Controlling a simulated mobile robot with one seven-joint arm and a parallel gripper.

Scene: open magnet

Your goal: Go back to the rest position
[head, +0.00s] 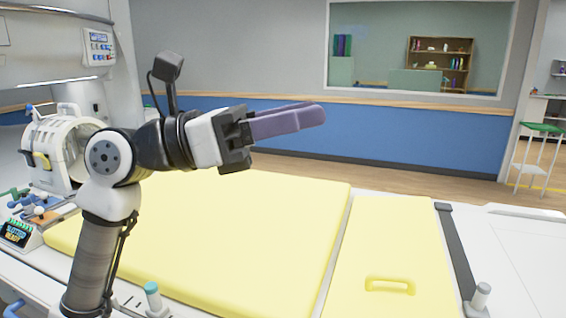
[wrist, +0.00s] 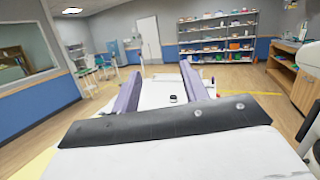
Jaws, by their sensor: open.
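My gripper (head: 290,120) is raised above the yellow padded table in the head view, with its purple fingers pointing right. In the wrist view my gripper (wrist: 160,85) shows two purple fingers spread apart with nothing between them. The gripper touches nothing. In the head view the near finger overlaps the other, so the gap is hard to see there.
The yellow pad (head: 190,225) lies below the arm, with a second yellow pad with a handle (head: 395,245) to its right. A white coil-like device (head: 60,145) stands at left. Shelves (wrist: 217,48) stand far off across open floor. The air around my gripper is clear.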

